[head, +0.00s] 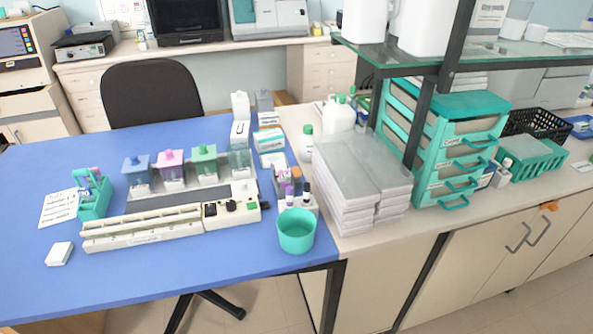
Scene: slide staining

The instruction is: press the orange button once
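A long cream staining device (145,228) lies on the blue table. At its right end is a control box (230,209) with dark knobs and a small green part. I cannot clearly make out an orange button on this box; its controls are too small to tell. Neither of my grippers is in view.
Staining jars with blue, pink and green lids (170,165) stand behind the device on the blue table (200,272). A teal cup (296,232) stands to the right, near the front edge. A teal rack (94,195) and white box (59,254) are left. The table front is clear.

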